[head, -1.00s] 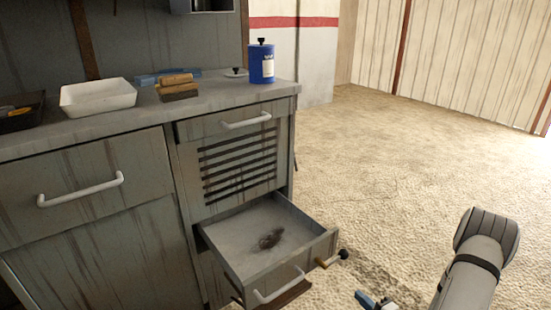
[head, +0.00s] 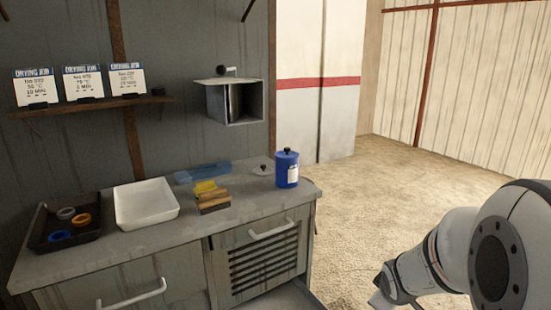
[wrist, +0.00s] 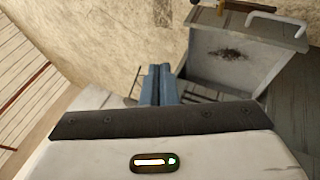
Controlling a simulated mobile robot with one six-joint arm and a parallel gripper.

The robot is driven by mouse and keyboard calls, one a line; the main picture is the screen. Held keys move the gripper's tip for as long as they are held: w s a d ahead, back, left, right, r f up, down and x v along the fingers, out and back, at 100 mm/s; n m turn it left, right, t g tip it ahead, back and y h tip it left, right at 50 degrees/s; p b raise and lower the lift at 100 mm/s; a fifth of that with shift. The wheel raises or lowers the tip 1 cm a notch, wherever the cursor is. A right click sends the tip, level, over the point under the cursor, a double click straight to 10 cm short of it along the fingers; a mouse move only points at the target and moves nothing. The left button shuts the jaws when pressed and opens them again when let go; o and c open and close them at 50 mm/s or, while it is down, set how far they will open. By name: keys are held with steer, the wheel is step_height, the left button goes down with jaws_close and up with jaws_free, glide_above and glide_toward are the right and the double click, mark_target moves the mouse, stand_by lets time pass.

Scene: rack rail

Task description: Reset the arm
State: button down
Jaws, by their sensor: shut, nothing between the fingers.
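My gripper shows in the wrist view (wrist: 160,85) as two blue fingers side by side, shut and empty. Beyond the fingertips is bare floor, and the open drawer (wrist: 205,62) lies to their right, apart from them. In the head view my arm reaches in from the right edge, bent, over the floor to the right of the bench. The gripper's fingers are not clearly visible there.
The grey workbench (head: 235,218) carries a blue canister (head: 287,172), wooden blocks (head: 213,202), a white tray (head: 172,213) and a black tray with rings (head: 98,238). A small box shelf (head: 240,104) hangs above. The floor (head: 385,180) right of the bench is clear.

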steer(key=s+a+r+m+g+y+p, duration=0.1)
steer(key=s+a+r+m+g+p, duration=0.1)
steer(key=s+r, duration=0.6)
steer(key=s+a+r+m+g+y+p, duration=0.1)
steer(key=s+a+r+m+p, duration=0.4)
steer(key=r, duration=0.6)
steer(key=s+a+p, duration=0.2)
steer(key=s+a, duration=0.1)
steer(key=a, duration=0.1)
steer(key=shift+s+a+g, duration=0.3)
steer(key=shift+s+g, duration=0.1)
steer(key=shift+d, duration=0.1)
